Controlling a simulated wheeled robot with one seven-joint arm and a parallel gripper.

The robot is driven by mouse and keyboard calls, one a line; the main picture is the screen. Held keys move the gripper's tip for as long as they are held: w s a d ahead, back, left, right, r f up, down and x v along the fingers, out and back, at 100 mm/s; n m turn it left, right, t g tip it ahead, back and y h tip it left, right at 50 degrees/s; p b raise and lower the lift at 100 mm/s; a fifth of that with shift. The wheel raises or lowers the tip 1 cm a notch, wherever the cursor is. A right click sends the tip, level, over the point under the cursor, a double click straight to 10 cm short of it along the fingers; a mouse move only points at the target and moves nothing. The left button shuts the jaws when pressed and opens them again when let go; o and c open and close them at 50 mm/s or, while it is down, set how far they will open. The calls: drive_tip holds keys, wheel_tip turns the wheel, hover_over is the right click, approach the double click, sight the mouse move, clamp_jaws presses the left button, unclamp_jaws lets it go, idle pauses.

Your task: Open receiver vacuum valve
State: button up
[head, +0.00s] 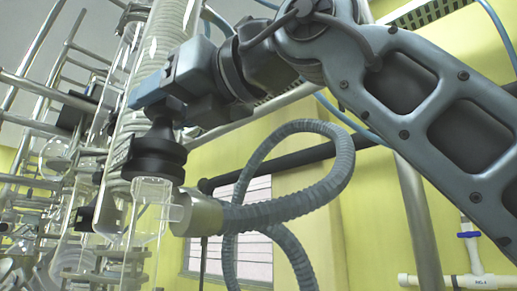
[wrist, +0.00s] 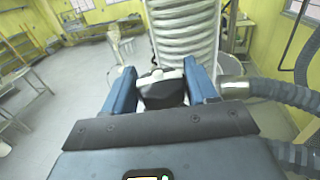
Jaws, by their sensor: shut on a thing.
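My gripper (head: 158,92) comes in from the upper right with its blue fingers beside the coiled glass column. In the wrist view my gripper (wrist: 160,70) has one finger on each side of a dark piece with a pale top (wrist: 161,90), which I take to be the receiver vacuum valve. The fingers are shut on it and hide part of its sides. In the head view a black flanged fitting (head: 157,155) sits just below the fingers, on top of a clear glass neck (head: 150,193). How far the valve is turned cannot be seen.
The coiled glass column (head: 163,45) stands close behind the fingers and also shows in the wrist view (wrist: 185,35). A grey corrugated hose (head: 285,215) loops from a metal connector (head: 197,213) to the right. Metal frame rods (head: 38,78) and glassware crowd the left.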

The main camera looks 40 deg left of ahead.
drive_tip(key=n+g+p, duration=0.1)
drive_tip(key=g, duration=0.1)
drive_tip(key=n+g+h+p, duration=0.1)
drive_tip(key=n+g, duration=0.1)
drive_tip(key=n+g+h+p, duration=0.1)
drive_tip(key=g+p, duration=0.1)
drive_tip(key=g, duration=0.1)
drive_tip(key=shift+w+r, duration=0.15)
drive_tip(key=shift+r, duration=0.15)
drive_tip(key=shift+f+n+g+h+p, duration=0.15)
drive_tip(key=shift+n+g+h+p, duration=0.5)
drive_tip(key=shift+n+g+h, duration=0.5)
drive_tip(key=shift+f+n+g+h+p, duration=0.1)
drive_tip(key=shift+n+g+h+p, duration=0.55)
drive_tip(key=shift+n+g+h, duration=0.45)
drive_tip(key=shift+f+n+g, duration=0.1)
drive_tip(key=shift+n+g, duration=0.15)
drive_tip(key=shift+g, duration=0.1)
drive_tip(key=o, duration=0.9)
drive_tip(key=shift+o, duration=0.2)
drive_tip(key=b+v, duration=0.2)
drive_tip(key=v, duration=0.5)
drive_tip(key=shift+w+d, duration=0.2)
drive_tip(key=shift+w, duration=0.05)
